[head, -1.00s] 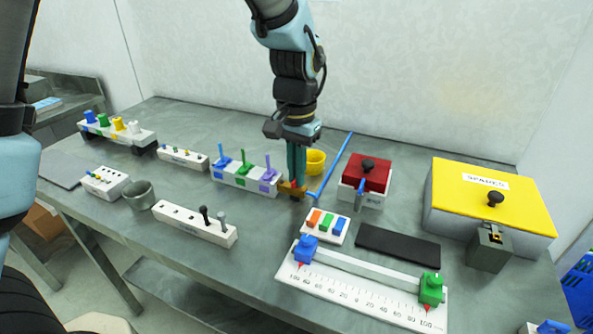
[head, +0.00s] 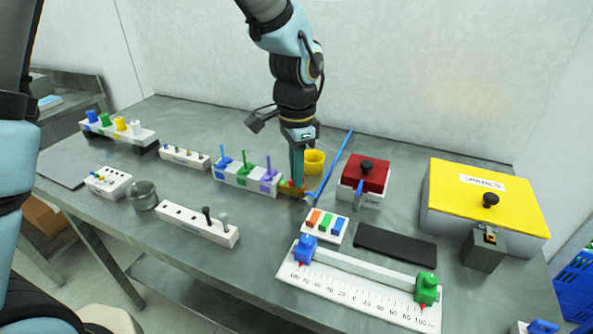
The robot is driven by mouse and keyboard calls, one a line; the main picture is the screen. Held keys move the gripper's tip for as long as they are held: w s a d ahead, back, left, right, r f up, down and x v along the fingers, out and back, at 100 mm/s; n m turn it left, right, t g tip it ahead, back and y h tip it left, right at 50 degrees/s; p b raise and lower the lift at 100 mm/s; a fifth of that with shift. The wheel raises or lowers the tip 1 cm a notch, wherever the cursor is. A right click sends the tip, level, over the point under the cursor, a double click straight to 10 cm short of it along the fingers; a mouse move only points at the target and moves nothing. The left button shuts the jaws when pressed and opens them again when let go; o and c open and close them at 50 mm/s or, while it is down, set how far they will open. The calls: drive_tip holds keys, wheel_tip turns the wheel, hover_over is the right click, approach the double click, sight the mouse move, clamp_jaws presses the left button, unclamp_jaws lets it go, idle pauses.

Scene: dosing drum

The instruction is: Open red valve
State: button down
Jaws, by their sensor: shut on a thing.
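The red valve (head: 287,184) is a small brass-coloured body with a bit of red on it. It sits low on the table at the right end of the white block with blue, green and purple handles (head: 245,178). My gripper (head: 297,183) points straight down onto it, with its teal fingers shut on it. The fingers hide most of the handle, so its exact angle cannot be told. A blue pipe or rod (head: 335,162) runs from beside the valve towards the back wall.
A yellow cup (head: 314,162) stands just behind my gripper. A red-lidded box (head: 365,176) is to the right. A block with orange, green and blue buttons (head: 324,226) lies in front. A ruler slide (head: 350,294) and a yellow-lidded spares box (head: 484,208) are further right.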

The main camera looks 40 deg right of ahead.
idle(0.4)
drive_tip(key=c, duration=1)
unclamp_jaws()
drive_tip(key=shift+r, duration=0.1)
wheel_tip(320, 180, up, 11)
drive_tip(key=b, duration=0.1)
